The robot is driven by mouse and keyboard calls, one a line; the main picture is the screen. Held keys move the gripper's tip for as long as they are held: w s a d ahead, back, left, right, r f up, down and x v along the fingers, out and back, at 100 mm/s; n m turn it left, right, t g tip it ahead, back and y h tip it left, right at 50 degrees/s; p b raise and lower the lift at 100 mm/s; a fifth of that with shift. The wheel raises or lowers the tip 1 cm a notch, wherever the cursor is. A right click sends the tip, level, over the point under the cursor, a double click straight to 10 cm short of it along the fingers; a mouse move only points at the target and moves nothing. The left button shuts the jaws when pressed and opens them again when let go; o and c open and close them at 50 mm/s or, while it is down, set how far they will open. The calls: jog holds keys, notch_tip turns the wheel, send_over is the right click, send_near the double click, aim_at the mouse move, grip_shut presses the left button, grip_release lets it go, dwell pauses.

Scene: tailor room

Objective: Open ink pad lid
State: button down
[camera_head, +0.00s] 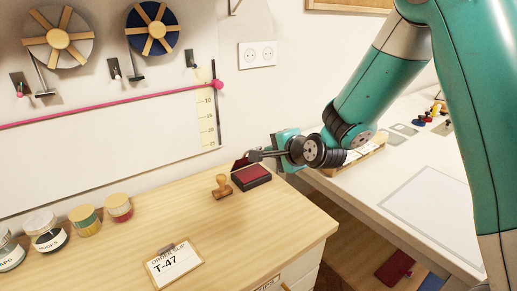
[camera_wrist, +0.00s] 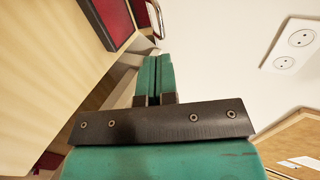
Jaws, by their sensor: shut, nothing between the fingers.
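The ink pad (camera_head: 251,178) is a dark case with a red pad face, lying on the wooden worktop. Its red face is uncovered, and the lid (camera_head: 240,162) seems to stand raised along the far edge, partly hidden by my arm's end. The ink pad (camera_wrist: 112,20) also shows at the top of the wrist view, left of my fingers, with a thin metal loop beside it. My gripper (camera_wrist: 157,65) is shut with its two teal fingers together and nothing between them. It is beside the pad at its far right; contact with the lid cannot be told.
A wooden stamp (camera_head: 221,187) stands just left of the pad. Several jars (camera_head: 87,220) line the left side, and an order-slip clipboard (camera_head: 174,265) lies in front. A white table (camera_head: 420,170) is to the right, past a gap. The worktop's middle is clear.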

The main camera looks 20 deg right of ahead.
jog(key=p+x, duration=0.1)
jog(key=x, duration=0.7)
jog(key=shift+p, duration=0.3)
jog(key=shift+s, duration=0.1)
